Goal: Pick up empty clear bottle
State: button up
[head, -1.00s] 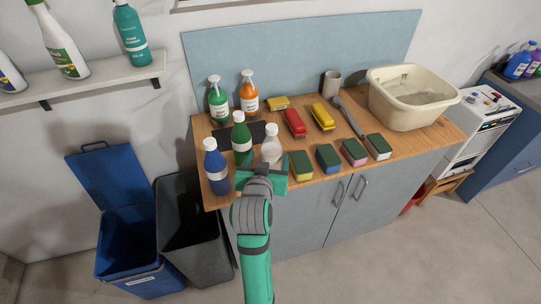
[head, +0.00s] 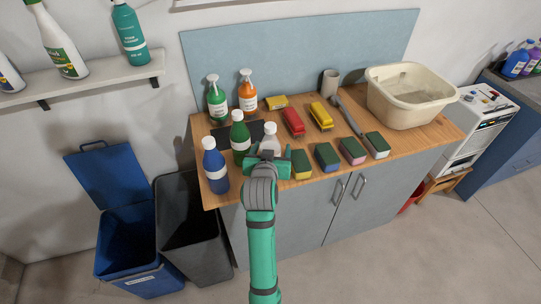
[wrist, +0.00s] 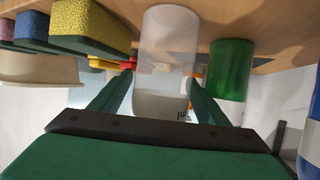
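The clear bottle (head: 269,139) has a white cap and stands upright at the counter's front edge, between the green bottle (head: 240,141) and the sponges. In the wrist view the clear bottle (wrist: 166,50) looks translucent, with part of a label showing. My gripper (head: 270,156) is at the bottle's front side and hides its lower part in the head view. In the wrist view my gripper (wrist: 160,80) is open, with one finger on each side of the bottle. A gap shows at the left finger; contact at the right finger cannot be told.
A blue bottle (head: 215,168) stands left of the green one. Several sponges (head: 302,164) line the front edge to the right; the nearest is close to my gripper. Spray bottles (head: 248,93) stand behind. A beige basin (head: 412,96) is at the right. Bins (head: 126,245) stand at left.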

jog(key=c, duration=0.9)
jog(key=shift+r, duration=0.1)
jog(key=shift+c, duration=0.2)
